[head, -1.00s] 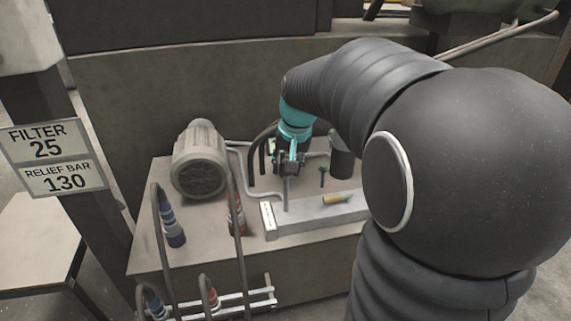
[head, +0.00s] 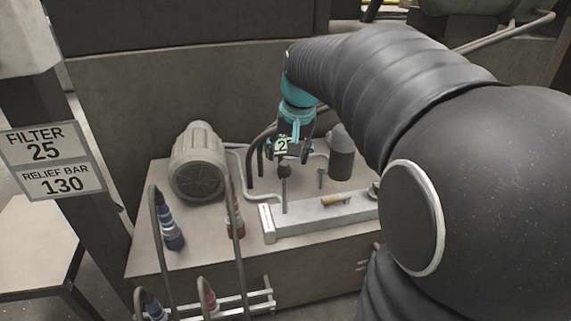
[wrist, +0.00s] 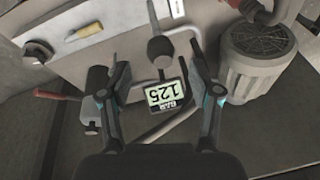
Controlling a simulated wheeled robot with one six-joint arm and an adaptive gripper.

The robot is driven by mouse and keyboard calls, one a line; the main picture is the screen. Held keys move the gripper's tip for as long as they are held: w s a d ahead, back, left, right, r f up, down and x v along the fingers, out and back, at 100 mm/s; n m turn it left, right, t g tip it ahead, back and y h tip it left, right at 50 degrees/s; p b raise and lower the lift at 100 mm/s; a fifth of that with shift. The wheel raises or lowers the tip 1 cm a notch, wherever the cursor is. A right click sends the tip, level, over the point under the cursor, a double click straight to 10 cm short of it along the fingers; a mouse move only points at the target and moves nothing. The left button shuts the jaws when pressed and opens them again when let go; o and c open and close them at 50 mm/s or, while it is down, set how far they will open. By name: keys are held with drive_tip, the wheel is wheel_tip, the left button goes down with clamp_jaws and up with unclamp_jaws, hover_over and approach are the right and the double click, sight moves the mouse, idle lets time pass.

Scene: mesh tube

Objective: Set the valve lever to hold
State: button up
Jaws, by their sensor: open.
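The valve lever (head: 285,190) is a grey rod with a dark knob, standing roughly upright at the silver valve block (head: 325,217). In the wrist view its dark knob (wrist: 160,48) lies just beyond and between my fingertips, apparently untouched. My gripper (head: 289,158) is open above and behind the knob; its two fingers (wrist: 160,72) are spread with nothing held. A white label plate (head: 266,221) is on the block's left end, its marks too small to read. A gauge display (wrist: 166,96) shows 125 BAR upside down; in the head view fingers partly hide it.
A grey motor (head: 198,165) stands left and a dark cylinder (head: 341,155) right of the lever. A yellow-handled part (head: 338,201) is on the block. Hoses with blue (head: 171,225) and red fittings (head: 234,215) rise in front. A sign (head: 57,162) reads FILTER 25, RELIEF BAR 130.

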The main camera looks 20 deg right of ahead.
drive_tip(key=v, duration=0.6)
drive_tip(key=shift+r, duration=0.3)
drive_tip(key=s+f+n, duration=0.1)
drive_tip(key=s+f, duration=0.3)
drive_tip(key=f, duration=0.1)
drive_tip(key=s+a+n+t+p, duration=0.1)
drive_tip(key=s+a+n+p, duration=0.1)
drive_tip(key=s, duration=0.5)
drive_tip(key=s+a+n+t+p, duration=0.1)
drive_tip(key=s+a+p, duration=0.4)
drive_tip(key=s+a, duration=0.1)
drive_tip(key=shift+s+a+r+n, duration=0.4)
drive_tip(key=shift+s, duration=0.45)
idle(0.7)
